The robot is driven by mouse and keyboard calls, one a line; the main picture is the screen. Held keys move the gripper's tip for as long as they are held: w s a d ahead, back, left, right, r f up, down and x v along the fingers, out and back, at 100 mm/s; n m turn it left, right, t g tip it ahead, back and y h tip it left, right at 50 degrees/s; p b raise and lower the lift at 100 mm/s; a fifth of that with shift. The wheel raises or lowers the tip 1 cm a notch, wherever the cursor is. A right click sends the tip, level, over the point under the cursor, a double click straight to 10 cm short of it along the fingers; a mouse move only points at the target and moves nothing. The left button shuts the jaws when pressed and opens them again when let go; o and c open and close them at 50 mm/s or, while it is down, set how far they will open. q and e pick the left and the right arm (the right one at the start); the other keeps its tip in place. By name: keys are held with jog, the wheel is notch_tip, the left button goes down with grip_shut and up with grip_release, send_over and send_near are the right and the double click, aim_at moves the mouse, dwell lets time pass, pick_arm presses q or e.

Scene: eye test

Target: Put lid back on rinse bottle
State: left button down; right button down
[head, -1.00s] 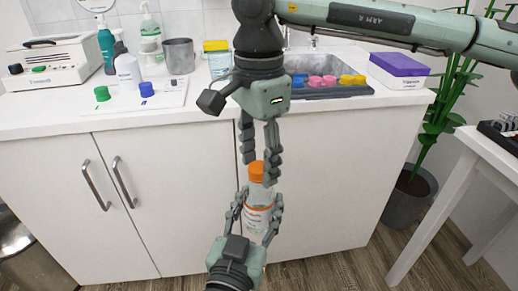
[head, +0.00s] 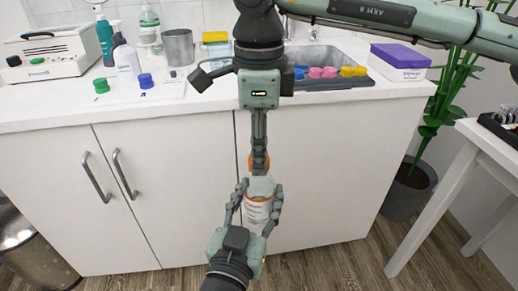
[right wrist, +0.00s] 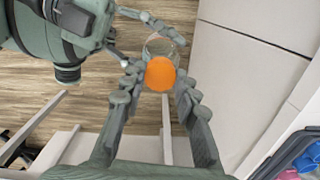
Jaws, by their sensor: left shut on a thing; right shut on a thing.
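The rinse bottle (head: 259,208) is clear with a white and orange label and is held roughly upright in front of the white cabinet. My left gripper (head: 259,191) is shut around its sides from below. The orange lid (head: 267,162) is at the bottle's top; in the right wrist view the lid (right wrist: 160,73) covers much of the clear bottle (right wrist: 163,45). My right gripper (head: 259,168) comes from above, seen edge-on, and is shut on the lid, with a finger on either side in the right wrist view. The fingers hide the lid's lower edge, so I cannot tell if it is seated.
On the counter (head: 60,108) are a green cap (head: 101,86), a blue cap (head: 145,80), a metal cup (head: 178,47) and a dark tray (head: 335,88) with several coloured caps. A white side table (head: 470,150) stands right. The space around both grippers is clear.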

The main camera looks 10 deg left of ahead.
jog(key=m, duration=0.2)
jog(key=shift+m, duration=0.3)
jog(key=c, duration=1.1)
grip_release()
jog(key=shift+o, duration=0.2)
notch_tip(320, 180, up, 12)
